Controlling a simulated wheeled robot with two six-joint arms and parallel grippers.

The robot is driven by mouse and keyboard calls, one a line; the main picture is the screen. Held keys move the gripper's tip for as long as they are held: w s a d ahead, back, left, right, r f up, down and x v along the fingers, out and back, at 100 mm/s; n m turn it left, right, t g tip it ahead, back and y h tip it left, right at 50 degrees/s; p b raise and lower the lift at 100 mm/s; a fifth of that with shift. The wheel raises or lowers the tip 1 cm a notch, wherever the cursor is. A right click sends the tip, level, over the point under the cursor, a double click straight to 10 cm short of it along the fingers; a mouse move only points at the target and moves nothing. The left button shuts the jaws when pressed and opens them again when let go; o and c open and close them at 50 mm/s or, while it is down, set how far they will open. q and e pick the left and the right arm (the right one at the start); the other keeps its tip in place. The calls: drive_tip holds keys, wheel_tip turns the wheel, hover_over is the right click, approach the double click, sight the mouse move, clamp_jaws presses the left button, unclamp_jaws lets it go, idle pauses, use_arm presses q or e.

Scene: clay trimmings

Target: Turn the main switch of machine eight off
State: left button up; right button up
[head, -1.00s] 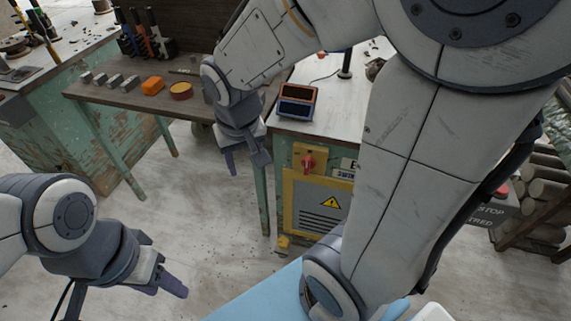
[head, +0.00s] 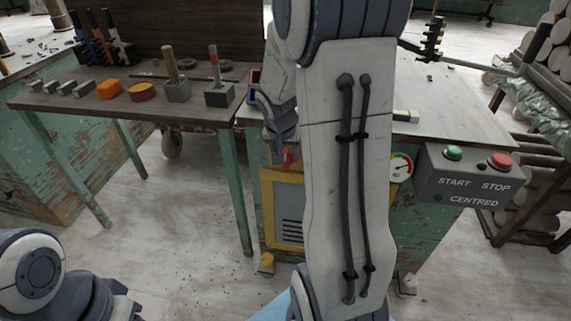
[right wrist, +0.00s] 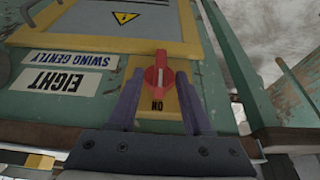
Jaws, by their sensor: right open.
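The main switch is a red rotary handle (right wrist: 159,78) on a yellow plate (right wrist: 170,108) of a green machine. In the right wrist view, upside down, its handle lies along the picture's vertical, with "ON" just below it. The label "EIGHT" (right wrist: 56,88) is beside it. My right gripper (right wrist: 160,74) is open, with one finger on each side of the handle; I cannot tell whether they touch it. In the head view the switch (head: 289,158) shows just below my right gripper (head: 281,130). My left gripper (head: 128,300) is at the lower left, partly cut off.
A grey box (head: 465,180) with green START and red STOP buttons is on the machine's right, next to a gauge (head: 401,167). A side table (head: 60,101) holds blocks, an orange piece and tools. My right arm hides much of the machine front.

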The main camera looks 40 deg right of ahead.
sight(286, 159)
drive_tip(key=shift+b+x, duration=0.3)
drive_tip(key=shift+x, duration=1.25)
